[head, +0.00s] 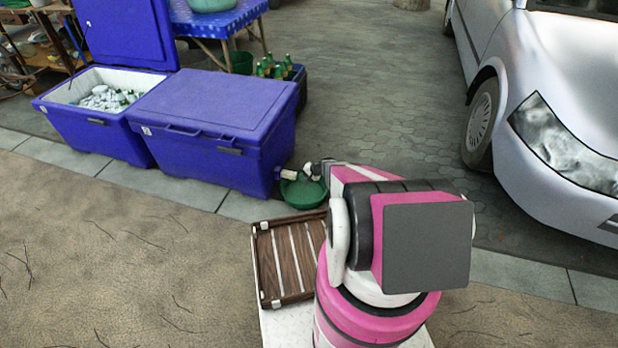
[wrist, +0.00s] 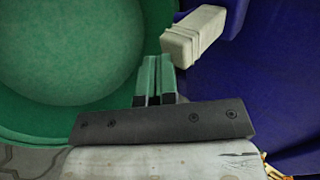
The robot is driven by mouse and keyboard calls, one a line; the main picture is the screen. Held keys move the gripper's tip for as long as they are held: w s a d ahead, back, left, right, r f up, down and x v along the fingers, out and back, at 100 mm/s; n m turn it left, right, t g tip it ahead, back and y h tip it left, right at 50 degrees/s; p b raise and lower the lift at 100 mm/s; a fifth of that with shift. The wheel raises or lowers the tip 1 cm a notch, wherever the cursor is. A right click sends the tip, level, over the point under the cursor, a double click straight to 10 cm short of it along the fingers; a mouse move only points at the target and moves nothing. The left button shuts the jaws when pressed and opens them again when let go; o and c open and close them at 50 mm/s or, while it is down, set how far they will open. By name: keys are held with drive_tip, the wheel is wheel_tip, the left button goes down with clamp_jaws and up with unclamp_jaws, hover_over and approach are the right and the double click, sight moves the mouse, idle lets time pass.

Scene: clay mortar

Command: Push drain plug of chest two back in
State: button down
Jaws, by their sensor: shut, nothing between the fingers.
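The closed blue chest (head: 215,115) stands to the right of an open blue chest (head: 88,128). I cannot read a number on either. In the wrist view a pale, block-shaped plug (wrist: 193,36) with ridges stands out from the blue chest wall (wrist: 280,90). My gripper (wrist: 155,80) is shut and empty, its green fingertips just below and left of the plug, apart from it in the picture. I cannot tell the depth between them. In the head view my arm reaches to the closed chest's right end, and the gripper partly hides the plug there.
A green basin (head: 303,194) stands on the ground under the gripper. A slatted wooden tray (head: 268,262) lies near my base. Green bottles (head: 265,69) and a blue table (head: 215,18) are behind. A silver car (head: 560,100) stands right, with open paving between.

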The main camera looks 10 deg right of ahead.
sight(295, 174)
drive_tip(key=shift+w+a, duration=0.2)
drive_tip(key=shift+a, duration=0.2)
drive_tip(key=shift+w+a, duration=0.45)
drive_tip(key=shift+a, duration=0.3)
drive_tip(key=shift+w+a, duration=0.45)
drive_tip(key=shift+a, duration=0.25)
